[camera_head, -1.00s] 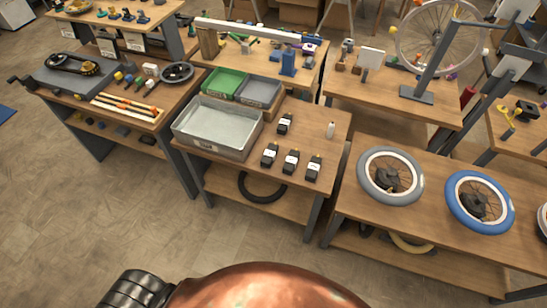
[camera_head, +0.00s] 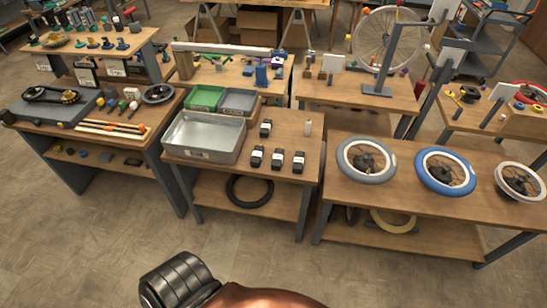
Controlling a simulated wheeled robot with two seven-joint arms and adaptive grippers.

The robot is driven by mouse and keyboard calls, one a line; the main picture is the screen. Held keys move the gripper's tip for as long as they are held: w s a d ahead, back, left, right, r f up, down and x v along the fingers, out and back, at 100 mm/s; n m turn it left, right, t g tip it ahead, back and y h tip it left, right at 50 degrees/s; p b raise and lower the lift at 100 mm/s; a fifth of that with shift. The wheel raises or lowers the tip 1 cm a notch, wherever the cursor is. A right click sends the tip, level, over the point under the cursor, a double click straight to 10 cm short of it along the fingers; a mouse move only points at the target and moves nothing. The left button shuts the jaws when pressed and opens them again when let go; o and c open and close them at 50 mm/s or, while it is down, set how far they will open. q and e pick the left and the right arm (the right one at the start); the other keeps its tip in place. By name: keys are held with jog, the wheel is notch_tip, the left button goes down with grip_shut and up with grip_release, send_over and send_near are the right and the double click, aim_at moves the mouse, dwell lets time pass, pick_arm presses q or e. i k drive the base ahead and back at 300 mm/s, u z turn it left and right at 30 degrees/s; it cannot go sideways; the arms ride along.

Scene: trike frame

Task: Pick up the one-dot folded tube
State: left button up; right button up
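Several small black bundles with white labels, which look like the folded tubes, lie on the middle wooden bench (camera_head: 225,175). One black bundle (camera_head: 266,128) lies farther back. A row in front of it holds a left bundle (camera_head: 257,157), a middle bundle (camera_head: 277,160) and a right bundle (camera_head: 298,163). Any dots on the labels are too small to make out, so I cannot tell which is the one-dot tube. Neither of my grippers is in view.
A grey metal tray (camera_head: 204,138) stands left of the bundles, with a green bin (camera_head: 204,97) and a grey bin (camera_head: 239,102) behind it. Wheels lie on the right bench (camera_head: 400,205). Floor in front is clear.

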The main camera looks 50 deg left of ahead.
aim_at(258, 155)
jog(key=z, duration=0.15)
jog(key=i, duration=1)
jog(key=u, duration=0.5)
jog(key=i, duration=0.8)
jog(key=u, duration=0.75)
